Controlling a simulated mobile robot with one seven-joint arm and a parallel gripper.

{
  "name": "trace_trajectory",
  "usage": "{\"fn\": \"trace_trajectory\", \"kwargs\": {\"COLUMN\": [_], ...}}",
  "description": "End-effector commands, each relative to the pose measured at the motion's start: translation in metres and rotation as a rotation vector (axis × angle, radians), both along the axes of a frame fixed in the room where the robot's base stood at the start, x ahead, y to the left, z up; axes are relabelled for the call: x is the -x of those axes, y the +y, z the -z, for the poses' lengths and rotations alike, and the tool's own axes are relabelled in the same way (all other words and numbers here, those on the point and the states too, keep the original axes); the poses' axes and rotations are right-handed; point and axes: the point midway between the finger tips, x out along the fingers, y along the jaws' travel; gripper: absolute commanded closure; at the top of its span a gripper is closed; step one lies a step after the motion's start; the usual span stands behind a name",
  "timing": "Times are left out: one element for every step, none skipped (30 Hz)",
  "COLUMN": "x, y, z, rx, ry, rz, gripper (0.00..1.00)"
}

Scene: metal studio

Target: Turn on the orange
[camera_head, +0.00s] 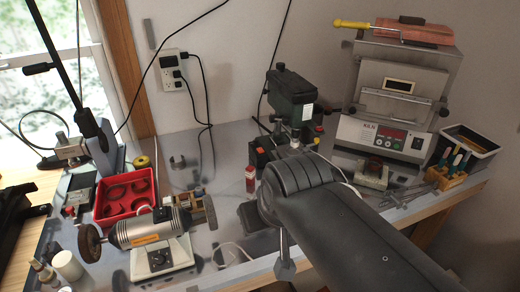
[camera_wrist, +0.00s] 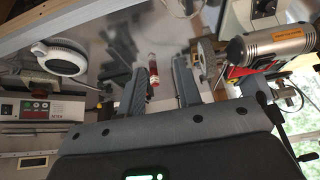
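A silver bench grinder (camera_head: 145,228) with an orange label (camera_head: 146,239) stands at the front left of the bench. Its white base has a dark dial (camera_head: 157,259). The grinder also shows at the right of the wrist view (camera_wrist: 285,42), with its orange label upside down. No plain orange object is clear. My gripper (camera_wrist: 163,72) is open, with its two dark fingers apart and nothing held. A small red bottle (camera_wrist: 153,70) shows between the fingers, beyond them; I cannot tell how far. In the head view my dark arm hides the middle front of the bench.
A red tray (camera_head: 125,212) sits behind the grinder. A green drill press (camera_head: 290,100) and a kiln (camera_head: 385,135) with a lit display stand at the back. A tool rack (camera_head: 447,178) is at the right. A black lamp arm (camera_head: 75,80) rises at the left.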

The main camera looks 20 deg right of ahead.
Motion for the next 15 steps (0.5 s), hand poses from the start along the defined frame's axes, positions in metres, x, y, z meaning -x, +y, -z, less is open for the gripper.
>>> {"fn": "trace_trajectory", "kwargs": {"x": [-0.001, -0.002, -0.005, -0.007, -0.010, -0.015, -0.019, -0.024, -0.032, -0.037, -0.044, -0.052, -0.058, -0.065, -0.073], "y": [0.000, -0.001, -0.001, -0.002, -0.002, -0.004, -0.005, -0.007, -0.009, -0.011, -0.013, -0.016, -0.018, -0.020, -0.023], "z": [-0.001, -0.002, -0.003, -0.005, -0.006, -0.010, -0.012, -0.015, -0.019, -0.021, -0.024, -0.028, -0.030, -0.033, -0.036], "rx": [-0.001, -0.003, -0.006, -0.010, -0.014, -0.020, -0.025, -0.030, -0.037, -0.044, -0.049, -0.055, -0.058, -0.063, -0.066], "ry": [0.002, 0.004, 0.008, 0.013, 0.019, 0.028, 0.037, 0.045, 0.058, 0.069, 0.078, 0.092, 0.102, 0.112, 0.123], "rz": [0.003, 0.006, 0.014, 0.021, 0.031, 0.048, 0.064, 0.080, 0.106, 0.126, 0.148, 0.178, 0.202, 0.225, 0.256], "gripper": [0.73, 0.75, 0.78, 0.81, 0.83, 0.87, 0.89, 0.91, 0.95, 0.97, 1.00, 1.00, 1.00, 1.00, 1.00]}}
